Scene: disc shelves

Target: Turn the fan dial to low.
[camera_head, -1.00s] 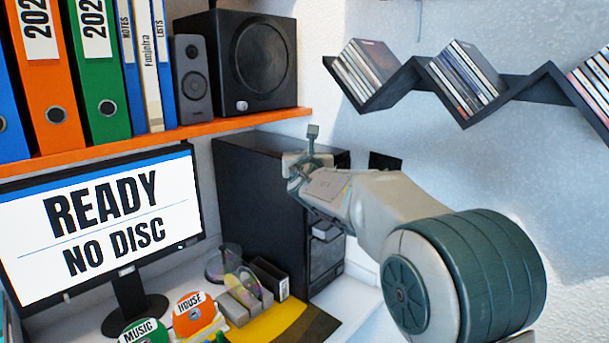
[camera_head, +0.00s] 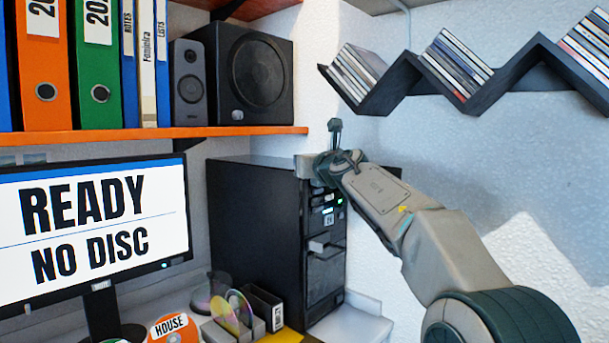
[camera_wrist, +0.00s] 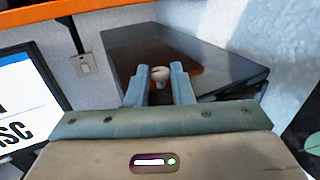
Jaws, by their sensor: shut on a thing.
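The black computer tower (camera_head: 255,215) stands beside the monitor, with green lights and drive slots on its front. My gripper (camera_head: 318,168) is at the upper front of the tower. In the wrist view, a small pale round knob, the fan dial (camera_wrist: 160,75), sits between the two fingers of my gripper (camera_wrist: 160,82), which are shut on it. The tower's dark glossy top (camera_wrist: 205,60) lies behind the knob. In the head view, my gripper and wrist hide the dial. Its pointer and any setting marks cannot be made out.
An orange shelf (camera_head: 150,137) with binders and speakers is above left. A zigzag disc rack (camera_head: 400,88) hangs on the wall at upper right. The monitor (camera_head: 90,220) reads READY NO DISC. Discs in a holder (camera_head: 250,325) stand low in front of the tower.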

